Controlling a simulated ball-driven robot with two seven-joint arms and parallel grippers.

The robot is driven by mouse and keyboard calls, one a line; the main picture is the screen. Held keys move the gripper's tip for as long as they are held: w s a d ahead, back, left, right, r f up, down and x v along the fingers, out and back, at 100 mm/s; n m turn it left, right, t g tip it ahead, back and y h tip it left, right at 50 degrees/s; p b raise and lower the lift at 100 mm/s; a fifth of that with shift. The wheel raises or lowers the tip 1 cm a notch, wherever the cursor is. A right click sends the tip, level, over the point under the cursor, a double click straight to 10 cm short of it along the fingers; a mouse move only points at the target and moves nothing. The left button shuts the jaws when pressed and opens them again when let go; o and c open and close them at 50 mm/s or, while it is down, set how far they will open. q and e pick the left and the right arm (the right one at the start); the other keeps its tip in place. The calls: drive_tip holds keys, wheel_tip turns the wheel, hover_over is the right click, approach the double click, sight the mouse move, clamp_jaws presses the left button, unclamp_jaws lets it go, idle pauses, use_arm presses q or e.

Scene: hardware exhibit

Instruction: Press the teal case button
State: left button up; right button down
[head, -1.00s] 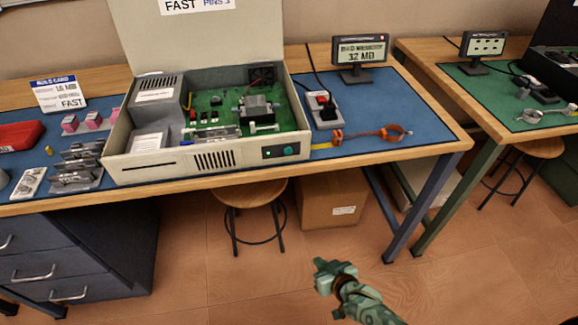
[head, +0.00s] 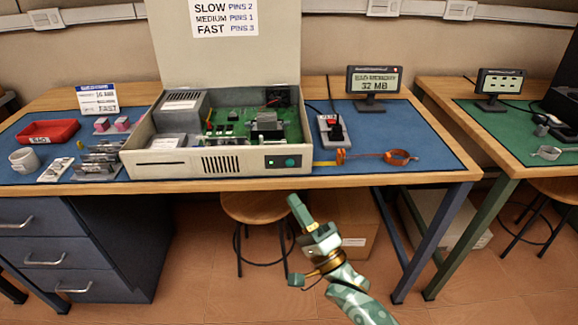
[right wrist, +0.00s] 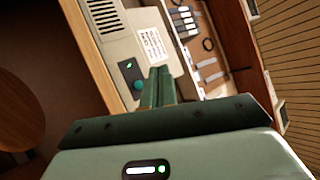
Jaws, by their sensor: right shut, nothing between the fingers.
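The teal case button (head: 290,162) is a round button on a dark panel at the right end of the beige computer case's (head: 190,164) front. The case stands open on the blue mat, its lid raised. In the right wrist view the teal button (right wrist: 138,85) shows just left of the fingertips, beside a small green light. My right gripper (head: 294,201) is shut and empty. It is in front of the table edge and below the button, apart from it; its shut fingers (right wrist: 157,88) point toward the case in the right wrist view. My left gripper is not in view.
A switch box (head: 331,128), an orange strap (head: 395,157) and a small monitor (head: 374,82) are right of the case. A red tray (head: 48,132) and a mug (head: 25,160) are at left. The wooden table edge (head: 400,180) runs below the case. A stool (head: 250,208) stands underneath.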

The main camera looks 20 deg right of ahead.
sight(290, 163)
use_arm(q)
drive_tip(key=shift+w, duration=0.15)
use_arm(e)
drive_tip(key=shift+s, duration=0.1)
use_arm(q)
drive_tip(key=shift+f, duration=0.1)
